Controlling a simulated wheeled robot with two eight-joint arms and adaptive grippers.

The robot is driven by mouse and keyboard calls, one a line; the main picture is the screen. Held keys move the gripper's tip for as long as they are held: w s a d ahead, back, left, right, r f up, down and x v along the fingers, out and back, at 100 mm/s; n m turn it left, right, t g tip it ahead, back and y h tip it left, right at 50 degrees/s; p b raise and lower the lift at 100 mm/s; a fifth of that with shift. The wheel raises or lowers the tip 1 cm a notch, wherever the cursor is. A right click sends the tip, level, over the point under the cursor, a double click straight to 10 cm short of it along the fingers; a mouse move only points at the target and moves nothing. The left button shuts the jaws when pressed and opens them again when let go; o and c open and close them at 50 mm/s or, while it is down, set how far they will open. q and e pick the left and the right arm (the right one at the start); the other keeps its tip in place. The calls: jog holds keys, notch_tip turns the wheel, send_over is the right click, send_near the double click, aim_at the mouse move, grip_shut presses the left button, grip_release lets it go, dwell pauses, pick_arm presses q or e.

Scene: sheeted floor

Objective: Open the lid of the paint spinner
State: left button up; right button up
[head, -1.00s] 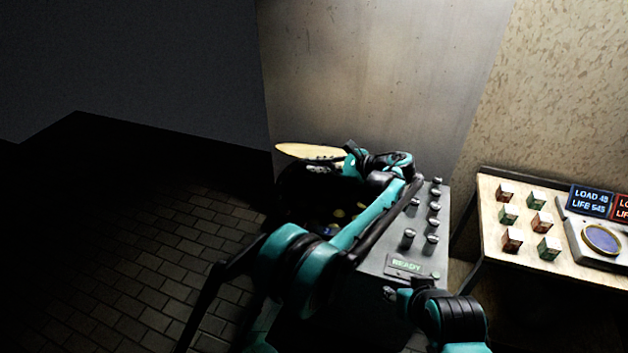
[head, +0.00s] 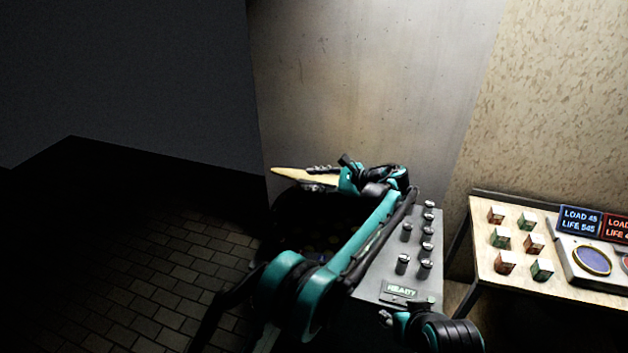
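The paint spinner's machine has a grey panel (head: 375,285) with a green READY display. Its dark round drum opening (head: 300,225) is partly hidden behind my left arm. The pale yellowish lid (head: 292,174) stands raised and tilted at the drum's far side, against the metal wall. My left gripper (head: 314,178) is at the lid's right part. Its dark fingers look apart, one near the top edge and one lower, with pale lid showing between them; contact is unclear. My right gripper (head: 388,318) is low, by the panel's near end, and its fingers are too small to read.
Several grey knobs (head: 402,264) stand up from the panel. A table (head: 490,270) at right holds several small red and green boxes (head: 533,243), a scale-like device (head: 592,260) and LOAD/LIFE displays. A metal wall (head: 370,90) rises behind. Dark brick floor (head: 150,270) lies open at left.

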pick_arm(q)
jog(key=v, duration=1.2)
